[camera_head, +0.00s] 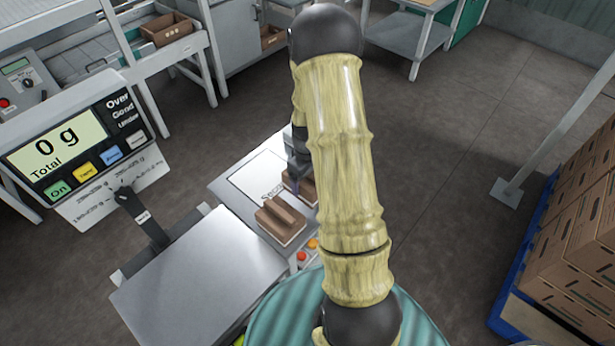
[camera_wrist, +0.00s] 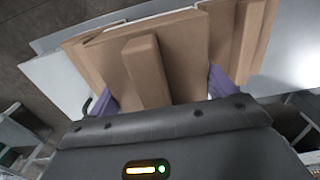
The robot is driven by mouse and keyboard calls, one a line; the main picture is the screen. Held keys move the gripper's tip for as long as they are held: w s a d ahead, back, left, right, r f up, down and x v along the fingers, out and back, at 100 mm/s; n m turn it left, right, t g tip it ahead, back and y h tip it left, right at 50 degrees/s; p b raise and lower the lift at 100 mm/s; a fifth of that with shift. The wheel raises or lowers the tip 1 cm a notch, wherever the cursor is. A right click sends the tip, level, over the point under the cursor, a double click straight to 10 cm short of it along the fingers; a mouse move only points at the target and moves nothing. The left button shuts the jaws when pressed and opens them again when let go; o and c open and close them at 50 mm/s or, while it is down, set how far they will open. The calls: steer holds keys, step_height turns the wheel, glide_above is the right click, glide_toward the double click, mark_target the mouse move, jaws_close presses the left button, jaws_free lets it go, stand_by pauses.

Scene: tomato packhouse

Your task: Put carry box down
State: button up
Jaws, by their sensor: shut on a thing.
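My gripper (camera_wrist: 162,95) is shut on a brown carry box (camera_wrist: 115,66) in the wrist view. Its purple fingers sit on either side of the box, and a raised brown handle bar runs along the middle. In the head view my gripper (camera_head: 297,185) is low over a pale work surface (camera_head: 228,190), partly hidden by my arm. A brown carry box (camera_head: 279,222) with a bar on top shows there just in front of it, and more brown cardboard is at the fingers. I cannot tell whether the held box touches the surface.
A scale display (camera_head: 75,140) reads 0 g at the left. A bare metal plate (camera_head: 205,280) lies at the front left, with coloured buttons (camera_head: 307,250) beside the boxes. Stacked cartons (camera_head: 575,240) stand on a blue pallet (camera_head: 525,270) at the right. Open floor lies between.

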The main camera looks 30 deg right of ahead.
steer(key=shift+f+b, duration=0.35)
steer(key=shift+f, duration=0.2)
steer(key=o, duration=1.1)
steer(key=shift+c, duration=0.2)
steer(key=shift+r, duration=0.1)
step_height(320, 180, up, 13)
steer(key=shift+r, duration=0.1)
steer(key=shift+a, duration=0.1)
steer(key=s+a+r+m+t, duration=0.2)
steer(key=s+a+r+m, duration=0.2)
steer(key=s+a, duration=0.8)
steer(key=shift+s+a+r+t, duration=0.25)
steer(key=shift+a+r+t, duration=0.05)
steer(key=shift+a+r, duration=0.35)
